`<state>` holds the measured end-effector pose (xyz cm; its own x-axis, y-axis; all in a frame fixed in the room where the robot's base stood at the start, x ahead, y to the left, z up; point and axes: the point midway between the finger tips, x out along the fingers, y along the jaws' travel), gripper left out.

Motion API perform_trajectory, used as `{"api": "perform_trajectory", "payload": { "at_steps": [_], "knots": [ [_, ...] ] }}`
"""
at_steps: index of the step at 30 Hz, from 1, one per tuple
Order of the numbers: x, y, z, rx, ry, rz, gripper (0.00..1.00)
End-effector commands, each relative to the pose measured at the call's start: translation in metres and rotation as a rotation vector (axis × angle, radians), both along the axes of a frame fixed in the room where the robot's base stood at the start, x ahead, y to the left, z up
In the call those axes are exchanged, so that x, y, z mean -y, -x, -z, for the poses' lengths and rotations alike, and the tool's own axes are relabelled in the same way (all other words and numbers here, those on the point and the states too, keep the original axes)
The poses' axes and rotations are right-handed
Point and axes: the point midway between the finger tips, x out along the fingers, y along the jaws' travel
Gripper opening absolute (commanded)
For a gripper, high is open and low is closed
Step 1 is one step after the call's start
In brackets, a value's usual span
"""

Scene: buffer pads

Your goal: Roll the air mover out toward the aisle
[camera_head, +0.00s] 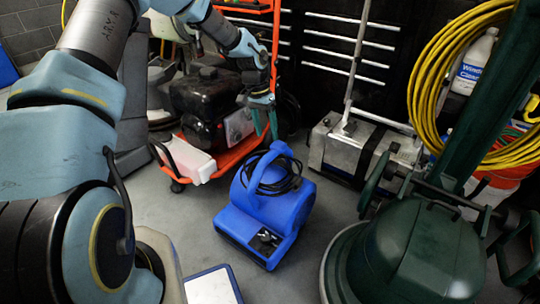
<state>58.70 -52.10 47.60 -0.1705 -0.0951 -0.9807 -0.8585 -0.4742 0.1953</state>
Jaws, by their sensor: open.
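The blue air mover (262,205) stands on the grey floor in the middle of the head view, with a black cord coiled over its top handle. My arm reaches in from the left and arches over to my gripper (268,128), which points down just behind and above the air mover. The gripper's fingers are open and look apart from the handle, though the gap is hard to judge. Nothing shows between the fingers. The underside of the air mover is hidden.
An orange-framed machine with a black engine (215,115) stands behind left. A silver floor tool (365,150) lies behind right. A green floor machine (410,255) is close on the right. A white, blue-edged object (212,286) lies in front. Bare floor (315,215) shows between.

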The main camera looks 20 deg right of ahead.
Motion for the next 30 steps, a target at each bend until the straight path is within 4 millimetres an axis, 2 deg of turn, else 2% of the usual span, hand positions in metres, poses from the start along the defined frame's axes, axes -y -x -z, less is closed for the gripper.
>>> {"api": "perform_trajectory", "payload": {
  "at_steps": [1, 6, 12, 17, 25, 26, 30],
  "knots": [
    [0.001, 0.003, 0.013, -0.004, -0.001, 0.0, 0.68],
    [0.004, 0.008, 0.045, -0.003, -0.002, 0.0, 0.68],
    [0.006, 0.013, 0.071, -0.002, -0.002, -0.002, 0.68],
    [0.007, 0.014, 0.079, -0.001, 0.0, -0.002, 0.68],
    [0.007, 0.014, 0.08, 0.0, 0.0, -0.002, 0.68],
    [0.007, 0.014, 0.08, 0.0, 0.0, -0.002, 0.67],
    [0.007, 0.014, 0.08, 0.0, 0.0, -0.002, 0.51]
  ]
}}
